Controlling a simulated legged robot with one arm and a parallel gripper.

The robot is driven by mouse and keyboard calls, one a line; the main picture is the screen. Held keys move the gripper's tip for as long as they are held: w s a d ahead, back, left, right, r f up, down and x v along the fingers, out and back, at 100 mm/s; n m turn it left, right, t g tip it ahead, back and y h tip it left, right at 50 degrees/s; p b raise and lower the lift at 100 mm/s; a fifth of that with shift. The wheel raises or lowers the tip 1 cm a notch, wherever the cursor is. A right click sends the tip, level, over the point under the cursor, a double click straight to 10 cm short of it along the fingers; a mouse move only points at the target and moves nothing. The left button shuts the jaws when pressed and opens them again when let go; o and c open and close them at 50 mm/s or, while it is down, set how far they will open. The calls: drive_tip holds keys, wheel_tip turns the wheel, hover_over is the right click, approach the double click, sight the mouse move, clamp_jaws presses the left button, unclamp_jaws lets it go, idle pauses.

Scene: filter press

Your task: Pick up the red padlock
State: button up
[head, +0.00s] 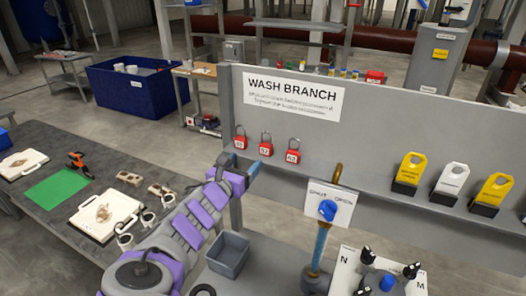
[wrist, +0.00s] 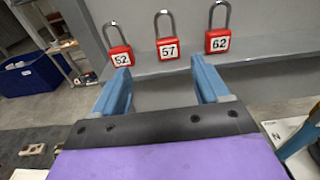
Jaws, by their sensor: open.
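A valve with a blue knob (head: 327,209) and a SHUT/OPEN plate stands right of my arm. A grey bin (head: 228,254) sits below. Yellow and white tags (head: 452,178) stand along the ledge at right. A dark workbench (head: 40,142) with boards and clamps is at left.

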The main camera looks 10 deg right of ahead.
sight(265, 148)
drive_tip(key=x, duration=0.2)
drive_tip(key=b+x, duration=0.1)
drive_tip(key=x, duration=0.3)
drive_tip(key=shift+d+b, duration=0.4)
drive_tip(key=shift+d, duration=0.15)
drive_tip(key=shift+w+d, duration=0.15)
drive_tip(key=shift+w, duration=0.45)
drive_tip(key=b+x, duration=0.2)
drive_tip(key=x, duration=0.1)
drive_tip(key=f+b+x, duration=0.1)
drive_tip(key=shift+d, duration=0.55)
drive_tip(key=shift+w+d+r, duration=0.15)
drive_tip(key=shift+w+d, duration=0.1)
drive_tip(key=shift+w, duration=0.05)
drive_tip(key=shift+a, duration=0.15)
drive_tip(key=shift+a, duration=0.2)
drive_tip(key=c, duration=0.4)
drive_tip(key=shift+d, duration=0.2)
drive_tip(key=c, duration=0.7)
